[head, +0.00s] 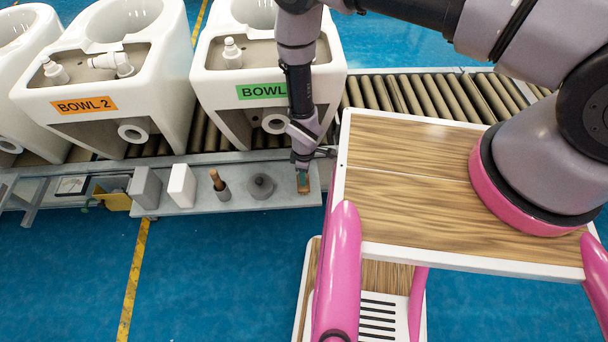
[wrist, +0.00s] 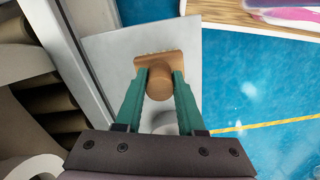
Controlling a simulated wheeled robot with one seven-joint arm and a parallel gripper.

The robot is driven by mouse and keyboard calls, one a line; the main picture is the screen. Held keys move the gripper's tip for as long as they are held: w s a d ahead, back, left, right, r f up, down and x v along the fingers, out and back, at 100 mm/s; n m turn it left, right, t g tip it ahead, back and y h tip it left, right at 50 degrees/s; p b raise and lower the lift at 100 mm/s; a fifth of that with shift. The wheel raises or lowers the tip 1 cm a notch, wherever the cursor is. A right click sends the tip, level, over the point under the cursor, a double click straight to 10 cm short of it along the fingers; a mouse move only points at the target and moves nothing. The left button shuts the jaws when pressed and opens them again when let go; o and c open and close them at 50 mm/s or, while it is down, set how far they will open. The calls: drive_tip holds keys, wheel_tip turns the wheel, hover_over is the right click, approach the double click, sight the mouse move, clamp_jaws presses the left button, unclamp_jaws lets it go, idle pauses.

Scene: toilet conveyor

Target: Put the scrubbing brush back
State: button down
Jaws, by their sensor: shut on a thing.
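A wooden scrubbing brush (wrist: 158,68) with a flat light-brown head and a round stub handle is between the green fingers of my gripper (wrist: 160,84) in the wrist view. The fingers are shut on its round handle. In the head view my gripper (head: 302,172) points down at the right end of the grey shelf (head: 285,197), with a bit of the brush (head: 303,185) showing below it. I cannot tell whether the brush touches the shelf. A dark grey round base with a stub (head: 261,186) stands on the shelf just left of my gripper.
Left along the shelf stand a wooden-handled tool in a grey cup (head: 219,187), a white block (head: 182,186) and a grey block (head: 146,188). Behind it, toilet bowls (head: 150,80) sit on a roller conveyor (head: 440,95). My wood-topped base is at right; blue floor is clear in front.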

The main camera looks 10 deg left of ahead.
drive_tip(key=c, duration=0.5)
unclamp_jaws()
drive_tip(key=shift+f, duration=0.1)
wheel_tip(320, 180, up, 12)
drive_tip(key=shift+r, duration=0.15)
idle(0.4)
